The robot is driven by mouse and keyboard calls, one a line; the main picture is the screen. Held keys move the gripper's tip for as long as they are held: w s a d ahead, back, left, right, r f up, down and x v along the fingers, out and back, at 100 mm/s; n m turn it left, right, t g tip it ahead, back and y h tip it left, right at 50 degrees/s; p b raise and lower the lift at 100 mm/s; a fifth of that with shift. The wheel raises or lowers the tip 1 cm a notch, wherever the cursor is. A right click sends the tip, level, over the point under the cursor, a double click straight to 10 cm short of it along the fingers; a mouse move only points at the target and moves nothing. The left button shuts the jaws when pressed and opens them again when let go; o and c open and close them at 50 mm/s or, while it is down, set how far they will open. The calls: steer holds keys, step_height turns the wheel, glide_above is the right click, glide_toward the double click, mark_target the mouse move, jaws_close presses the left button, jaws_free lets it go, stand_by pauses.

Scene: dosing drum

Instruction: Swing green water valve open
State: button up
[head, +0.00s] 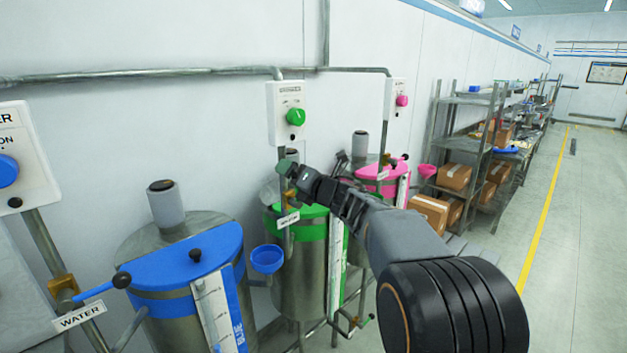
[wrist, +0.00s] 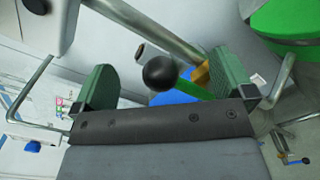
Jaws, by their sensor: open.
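The green water valve is on the vertical pipe in front of the green-lidded drum (head: 300,262). In the wrist view, its green lever (wrist: 196,88) ends in a black ball knob (wrist: 160,73). The brass valve body (wrist: 203,74) shows behind the right jaw, on a grey pipe. My gripper (head: 287,172) is at the valve in the head view and hides most of the lever there. In the wrist view, my gripper (wrist: 164,82) is open, its green-padded jaws on either side of the knob with gaps. Contact with the lever cannot be told.
A white control box with a green dial (head: 296,117) is on the wall above. The blue-lidded drum (head: 183,262) and its blue lever (head: 98,291) are at left. A pink-lidded drum (head: 378,178) is behind at right. Shelves (head: 480,140) and open floor lie at right.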

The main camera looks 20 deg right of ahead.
steer(key=b+v, duration=0.1)
steer(key=v, duration=0.8)
steer(key=shift+b, duration=0.4)
